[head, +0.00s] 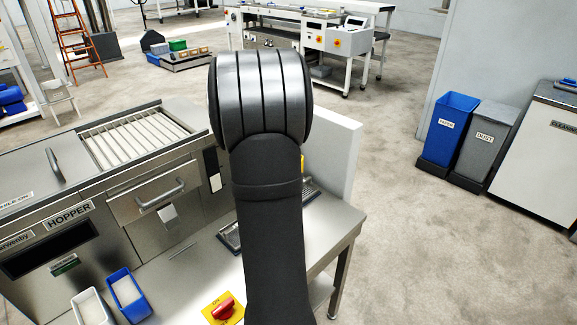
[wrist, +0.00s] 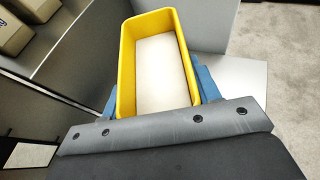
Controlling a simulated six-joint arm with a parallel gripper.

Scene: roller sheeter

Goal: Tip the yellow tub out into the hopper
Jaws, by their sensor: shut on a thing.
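The yellow tub (wrist: 127,68) is between the blue fingers of my gripper (wrist: 160,92) in the wrist view, with its open top towards the camera. My gripper is shut on its sides. A pale, flat surface shows inside the tub, below the rim. In the head view my arm hides the gripper and nearly all of the tub; only a small yellow patch (head: 303,162) shows beside the arm. The steel machine labelled HOPPER (head: 69,215) stands at the left of the head view. A steel lid with a handle (head: 53,162) is on its top.
A slatted top (head: 135,137) and a handled front (head: 160,196) lie right of the lid. A white tub (head: 92,307) and a blue tub (head: 127,292) stand on the steel bench, near a red switch (head: 224,308). A pale upright panel (head: 335,150) stands behind the bench.

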